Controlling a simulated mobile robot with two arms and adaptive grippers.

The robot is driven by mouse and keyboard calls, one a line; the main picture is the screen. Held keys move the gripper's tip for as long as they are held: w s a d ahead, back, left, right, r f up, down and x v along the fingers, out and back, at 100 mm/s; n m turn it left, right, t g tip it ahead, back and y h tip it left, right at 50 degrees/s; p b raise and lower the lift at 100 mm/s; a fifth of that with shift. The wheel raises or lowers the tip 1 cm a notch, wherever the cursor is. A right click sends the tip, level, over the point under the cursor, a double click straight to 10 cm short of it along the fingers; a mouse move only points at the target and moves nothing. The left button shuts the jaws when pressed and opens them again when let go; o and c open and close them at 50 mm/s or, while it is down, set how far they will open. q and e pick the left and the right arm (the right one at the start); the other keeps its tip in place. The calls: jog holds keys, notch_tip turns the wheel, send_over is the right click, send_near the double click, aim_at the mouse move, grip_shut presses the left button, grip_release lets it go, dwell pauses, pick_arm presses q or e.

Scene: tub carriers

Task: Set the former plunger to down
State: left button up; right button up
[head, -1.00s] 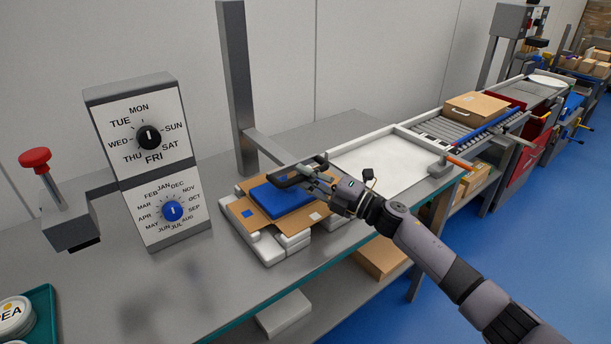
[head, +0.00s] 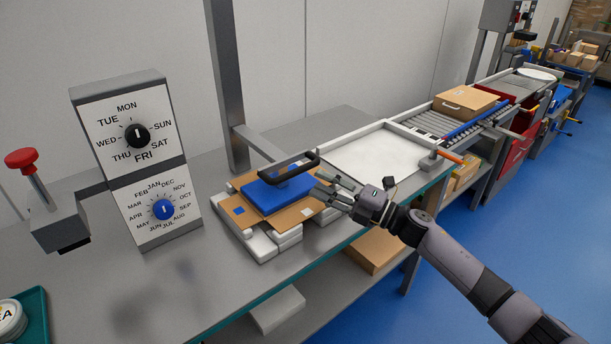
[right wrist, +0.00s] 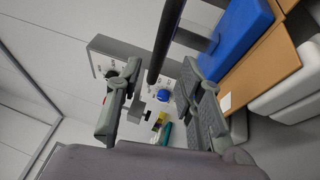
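The former plunger is a blue block (head: 272,197) with a black bar handle (head: 288,166) on top, beside a grey post (head: 226,90) with a side arm. The block sits at the brown cardboard blank (head: 305,212) over the white former blocks (head: 262,246); whether it presses on the cardboard I cannot tell. My right gripper (head: 327,187) is open and empty, just right of the handle and apart from it. In the right wrist view the open fingers (right wrist: 160,80) show with the black handle (right wrist: 166,40) beyond them and the blue block (right wrist: 240,38) at the right. My left gripper is not in view.
A dial box (head: 133,165) and a red-knobbed lever (head: 22,160) stand at the left. A white tray (head: 380,158) and a roller conveyor with a carton (head: 465,102) lie to the right.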

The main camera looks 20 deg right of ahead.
jog(key=shift+v, duration=2.25)
jog(key=n+t+h+p, duration=0.1)
jog(key=n+t+h, duration=0.45)
jog(key=n, duration=2.45)
send_near(297, 168)
jog(key=shift+n+g+h, duration=0.3)
jog(key=shift+g+h, duration=0.25)
jog(key=p+x, duration=0.2)
jog(key=x, duration=0.7)
jog(key=shift+w+a+r+p, duration=0.2)
jog(key=shift+w+a+p, duration=0.1)
jog(key=shift+p, duration=0.05)
jog(key=shift+c, duration=0.5)
